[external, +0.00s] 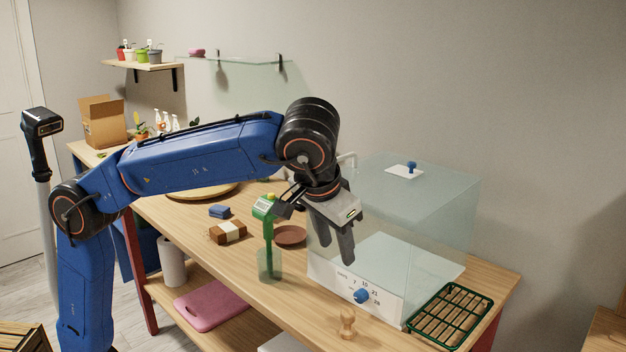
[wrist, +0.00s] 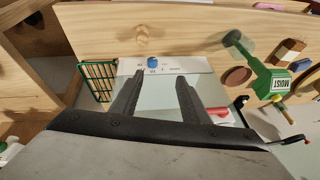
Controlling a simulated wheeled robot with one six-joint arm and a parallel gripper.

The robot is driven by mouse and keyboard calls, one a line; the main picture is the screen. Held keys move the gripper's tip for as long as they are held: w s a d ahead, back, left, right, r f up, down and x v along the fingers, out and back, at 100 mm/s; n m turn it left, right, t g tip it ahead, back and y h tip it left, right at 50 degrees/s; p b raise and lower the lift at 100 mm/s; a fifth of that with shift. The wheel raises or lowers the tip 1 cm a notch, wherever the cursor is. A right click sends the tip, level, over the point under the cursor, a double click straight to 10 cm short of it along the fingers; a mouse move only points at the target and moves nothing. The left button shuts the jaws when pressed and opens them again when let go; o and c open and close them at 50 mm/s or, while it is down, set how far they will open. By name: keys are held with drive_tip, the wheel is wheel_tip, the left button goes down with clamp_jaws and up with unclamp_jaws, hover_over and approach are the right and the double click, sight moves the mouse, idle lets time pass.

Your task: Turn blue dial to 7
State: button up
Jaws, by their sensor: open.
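The blue dial (external: 361,296) sits on the white front panel (external: 330,278) of a clear glass box (external: 425,220), with printed numbers, among them 7 and 21, arced around it. Which number the dial points at is too small to tell. In the wrist view the dial (wrist: 152,62) shows beyond my fingertips, roughly between them and a little to the left. My gripper (external: 336,262) is open and empty, pointing down in front of the box, above the dial and apart from it. Its two dark fingers (wrist: 158,77) also show in the wrist view.
A green rack (external: 450,312) stands right of the panel. A green moisture meter (external: 268,225) in a clear cup (external: 269,265), a brown saucer (external: 290,235) and a brown block (external: 228,231) are to the left.

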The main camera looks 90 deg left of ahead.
drive_tip(key=w+d, duration=0.1)
drive_tip(key=w, duration=0.1)
approach(359, 297)
drive_tip(key=shift+n, duration=0.4)
drive_tip(key=x, duration=0.8)
clamp_jaws()
drive_tip(key=shift+y, duration=0.3)
